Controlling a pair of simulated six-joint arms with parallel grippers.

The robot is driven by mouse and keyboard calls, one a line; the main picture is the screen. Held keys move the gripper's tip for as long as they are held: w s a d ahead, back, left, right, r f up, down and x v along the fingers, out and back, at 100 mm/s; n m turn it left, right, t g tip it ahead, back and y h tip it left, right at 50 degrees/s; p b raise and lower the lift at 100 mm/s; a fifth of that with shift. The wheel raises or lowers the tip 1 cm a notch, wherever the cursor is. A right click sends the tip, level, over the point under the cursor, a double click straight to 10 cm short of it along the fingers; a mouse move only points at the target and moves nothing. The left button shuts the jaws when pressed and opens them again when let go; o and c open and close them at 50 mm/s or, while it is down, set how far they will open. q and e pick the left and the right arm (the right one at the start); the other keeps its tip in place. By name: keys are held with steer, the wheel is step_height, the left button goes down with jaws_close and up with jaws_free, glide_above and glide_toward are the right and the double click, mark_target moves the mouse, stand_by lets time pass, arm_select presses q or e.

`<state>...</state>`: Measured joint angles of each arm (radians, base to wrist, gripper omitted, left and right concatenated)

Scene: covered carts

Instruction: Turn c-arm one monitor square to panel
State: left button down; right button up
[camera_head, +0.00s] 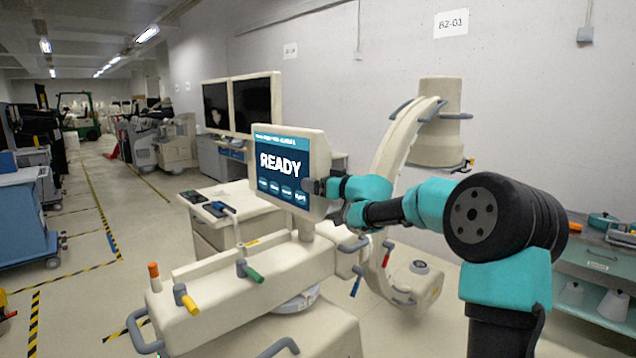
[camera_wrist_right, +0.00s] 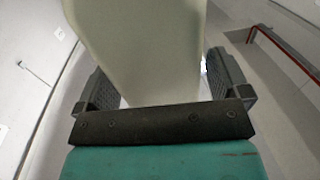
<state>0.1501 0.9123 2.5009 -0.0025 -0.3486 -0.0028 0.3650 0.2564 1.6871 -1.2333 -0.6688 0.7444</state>
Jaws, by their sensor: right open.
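The C-arm monitor (camera_head: 281,163) is a cream-framed screen reading READY, on a short post above the cream cart body (camera_head: 262,266). Its screen is angled relative to the cart body and shows obliquely in the head view. My right gripper (camera_head: 314,187) is at the monitor's right edge. In the right wrist view, a cream slab, apparently the monitor's edge (camera_wrist_right: 140,50), stands between the two open fingers (camera_wrist_right: 165,84). Gaps show on both sides of it, so the jaws are around it, not closed on it. My left gripper is out of view.
The cream C-shaped arm (camera_head: 392,150) rises behind my right arm. Coloured-tip levers (camera_head: 186,298) and grey handles stick out from the cart's front. A dual-screen stand (camera_head: 242,105) is behind left. A shelf cart (camera_head: 600,275) is at right.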

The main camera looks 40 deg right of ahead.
steer(key=v, duration=1.7)
steer(key=shift+r, duration=0.1)
